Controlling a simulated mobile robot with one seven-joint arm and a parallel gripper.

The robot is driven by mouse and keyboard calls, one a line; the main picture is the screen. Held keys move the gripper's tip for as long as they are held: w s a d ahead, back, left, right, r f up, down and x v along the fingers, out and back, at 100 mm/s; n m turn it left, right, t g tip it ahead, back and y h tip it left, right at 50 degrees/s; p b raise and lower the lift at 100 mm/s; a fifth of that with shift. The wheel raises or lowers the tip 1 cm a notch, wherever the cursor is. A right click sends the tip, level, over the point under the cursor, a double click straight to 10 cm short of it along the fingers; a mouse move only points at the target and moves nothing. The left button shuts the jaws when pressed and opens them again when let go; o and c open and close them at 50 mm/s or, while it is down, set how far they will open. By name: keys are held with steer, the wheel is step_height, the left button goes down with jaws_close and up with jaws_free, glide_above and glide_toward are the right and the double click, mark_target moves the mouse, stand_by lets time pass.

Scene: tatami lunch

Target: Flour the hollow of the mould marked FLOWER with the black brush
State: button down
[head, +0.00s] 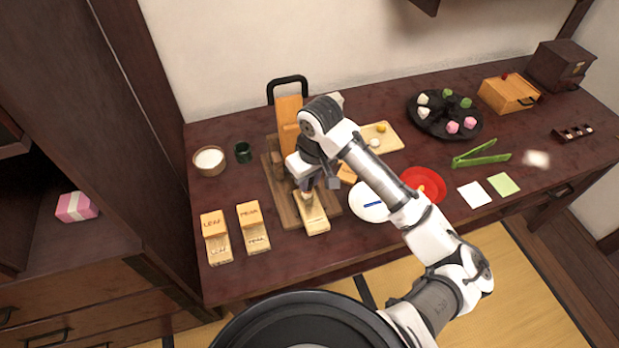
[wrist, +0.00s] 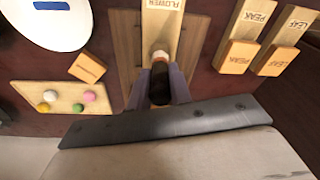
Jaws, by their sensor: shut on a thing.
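The mould marked FLOWER (wrist: 161,22) is a pale wooden block on a dark wooden board (wrist: 126,45); it also shows in the head view (head: 315,222). My gripper (wrist: 159,88) is shut on the black brush (wrist: 160,82), at its dark handle. The brush's pale bristle end points toward the mould and overlaps its near part in the wrist view. I cannot tell whether the bristles touch the wood. The hollow is not clearly visible behind the brush. In the head view my gripper (head: 308,182) is over the board, just behind the mould's lettered end.
A bowl of white powder (head: 209,159) and a dark green cup (head: 243,152) stand left of the board. PEAK (head: 257,243) and LEAF (head: 218,250) moulds lie at front left. A white plate (head: 368,212) and red dish (head: 410,178) are close on the right.

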steer(key=shift+f+b, duration=0.75)
steer(key=shift+f, duration=0.35)
stand_by(0.3)
steer(key=shift+w+d+r, duration=0.1)
steer(key=shift+d, duration=0.1)
steer(key=shift+a, duration=0.1)
steer(key=shift+a, duration=0.3)
steer(key=shift+w+d, duration=0.1)
steer(key=shift+d, duration=0.05)
stand_by(0.4)
steer(key=shift+s+d, duration=0.15)
steer(key=shift+s, duration=0.2)
steer(key=shift+w+d, duration=0.1)
steer(key=shift+w, duration=0.1)
steer(key=shift+s+a, duration=0.1)
steer(key=shift+a, duration=0.3)
stand_by(0.3)
steer(key=shift+w+d+p, duration=0.15)
steer(key=shift+w+p, duration=0.1)
steer(key=shift+p, duration=0.1)
